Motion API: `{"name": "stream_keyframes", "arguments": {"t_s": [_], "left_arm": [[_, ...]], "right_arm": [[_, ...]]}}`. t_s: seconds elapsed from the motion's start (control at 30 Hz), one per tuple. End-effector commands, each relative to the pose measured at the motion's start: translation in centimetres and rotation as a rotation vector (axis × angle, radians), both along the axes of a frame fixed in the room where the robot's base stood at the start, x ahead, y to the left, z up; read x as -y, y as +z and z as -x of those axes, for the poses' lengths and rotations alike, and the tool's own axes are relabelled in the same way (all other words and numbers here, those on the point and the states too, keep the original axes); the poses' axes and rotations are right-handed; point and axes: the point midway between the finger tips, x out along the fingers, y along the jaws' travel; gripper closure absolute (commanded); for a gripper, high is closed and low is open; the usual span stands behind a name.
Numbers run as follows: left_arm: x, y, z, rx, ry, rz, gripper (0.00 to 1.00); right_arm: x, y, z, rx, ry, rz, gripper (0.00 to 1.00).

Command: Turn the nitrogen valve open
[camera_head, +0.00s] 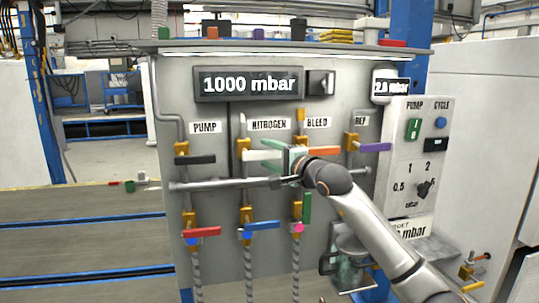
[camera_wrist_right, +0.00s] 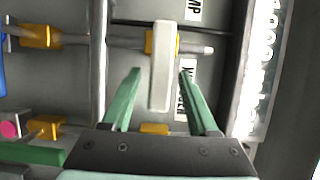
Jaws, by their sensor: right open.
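The nitrogen valve is the one with the white lever handle (camera_head: 262,155) below the NITROGEN label (camera_head: 269,125). Its handle lies level, pointing right from the brass valve body (camera_head: 243,146). My right gripper (camera_head: 293,158), with green fingers, is open at the handle's free end. In the right wrist view the white handle (camera_wrist_right: 162,62) reaches into the gap between the open fingers (camera_wrist_right: 160,76), with space visible on both sides. How deep the handle sits between them is unclear. My left gripper is not in view.
The black pump handle (camera_head: 195,160) is to the left. The orange bleed handle (camera_head: 324,151) is just right of my gripper, and the purple REF handle (camera_head: 376,147) is farther right. A horizontal pipe (camera_head: 215,185) runs below. Red and blue handles (camera_head: 262,226) sit lower down.

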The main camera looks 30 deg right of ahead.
Motion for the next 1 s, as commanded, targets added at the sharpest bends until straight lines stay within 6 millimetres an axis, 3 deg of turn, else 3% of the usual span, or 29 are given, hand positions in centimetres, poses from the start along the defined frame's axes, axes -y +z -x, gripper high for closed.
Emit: {"name": "stream_keyframes", "arguments": {"t_s": [0.07,0.57,1.0], "left_arm": [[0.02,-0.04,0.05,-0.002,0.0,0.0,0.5],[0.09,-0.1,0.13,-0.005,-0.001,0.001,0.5],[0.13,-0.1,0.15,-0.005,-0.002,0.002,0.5]], "right_arm": [[0.01,-0.01,0.01,0.0,0.0,0.0,0.44],[0.04,-0.02,0.04,-0.001,0.0,0.0,1.0],[0.05,-0.03,0.03,-0.001,-0.001,0.0,1.0]]}}
